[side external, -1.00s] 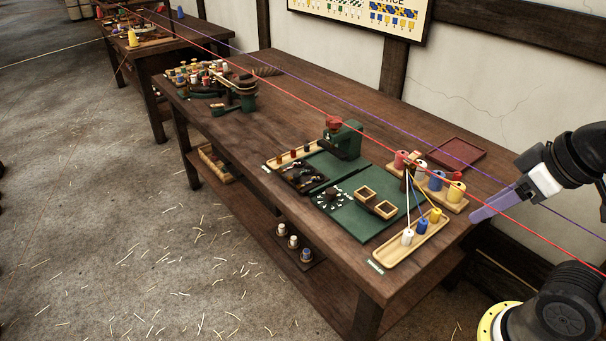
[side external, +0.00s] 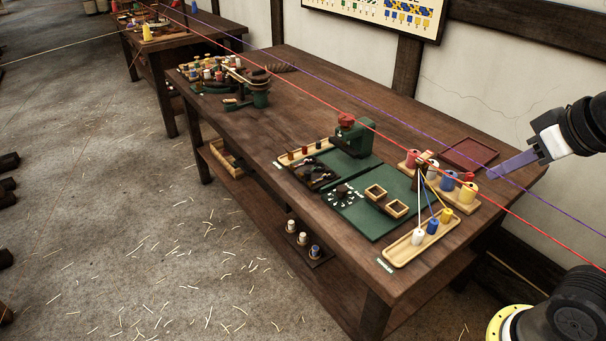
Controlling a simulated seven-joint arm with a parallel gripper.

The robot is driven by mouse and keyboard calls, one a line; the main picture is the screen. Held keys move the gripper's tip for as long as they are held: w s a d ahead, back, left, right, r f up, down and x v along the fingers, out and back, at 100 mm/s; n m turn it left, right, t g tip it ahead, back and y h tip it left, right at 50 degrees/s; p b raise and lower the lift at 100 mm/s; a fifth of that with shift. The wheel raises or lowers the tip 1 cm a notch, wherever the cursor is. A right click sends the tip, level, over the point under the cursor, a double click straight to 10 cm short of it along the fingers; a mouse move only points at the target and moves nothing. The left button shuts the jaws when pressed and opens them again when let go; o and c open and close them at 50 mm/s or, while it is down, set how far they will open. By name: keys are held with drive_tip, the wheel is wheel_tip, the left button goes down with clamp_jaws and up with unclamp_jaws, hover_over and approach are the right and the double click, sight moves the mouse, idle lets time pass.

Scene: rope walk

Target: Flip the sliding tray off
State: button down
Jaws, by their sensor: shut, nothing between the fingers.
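I cannot tell for certain which piece is the sliding tray. On the green board (side external: 372,222) are two small square wooden frames (side external: 386,201) and a dark knob on a white-marked dial (side external: 341,194). A dark compartment tray (side external: 314,176) with small pieces lies left of the board. A long pale wooden tray (side external: 402,252) with white, blue and yellow bobbins lies along the near right table edge. My gripper (side external: 496,170), with lavender fingers, is shut and empty. In the picture it shows right of the bobbin rack, apart from the board pieces.
A rack of coloured bobbins (side external: 467,195) and an empty dark red tray (side external: 469,153) are at the table's right end. A green stand with a red top (side external: 350,138) stands behind the board. Red and purple cords (side external: 300,80) stretch across the view. The table's back middle is clear.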

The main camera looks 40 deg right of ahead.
drive_tip(key=w+d+r+m+h, duration=0.1)
drive_tip(key=w+r, duration=0.2)
drive_tip(key=w, duration=0.4)
drive_tip(key=w+r+h, duration=0.1)
drive_tip(key=w+r, duration=0.2)
drive_tip(key=w, duration=0.4)
drive_tip(key=w+a+f+h, duration=0.1)
drive_tip(key=w+a, duration=0.1)
drive_tip(key=w, duration=0.6)
drive_tip(key=w+a+f, duration=0.1)
drive_tip(key=w+f, duration=0.1)
drive_tip(key=w, duration=0.5)
drive_tip(key=w+a+f+n, duration=0.2)
drive_tip(key=w+a+f, duration=0.6)
drive_tip(key=w+f, duration=0.3)
drive_tip(key=a+f+n+g, duration=0.1)
drive_tip(key=a+f, duration=0.3)
drive_tip(key=f, duration=0.7)
drive_tip(key=shift+a+n+h, duration=0.4)
drive_tip(key=shift+w, duration=0.15)
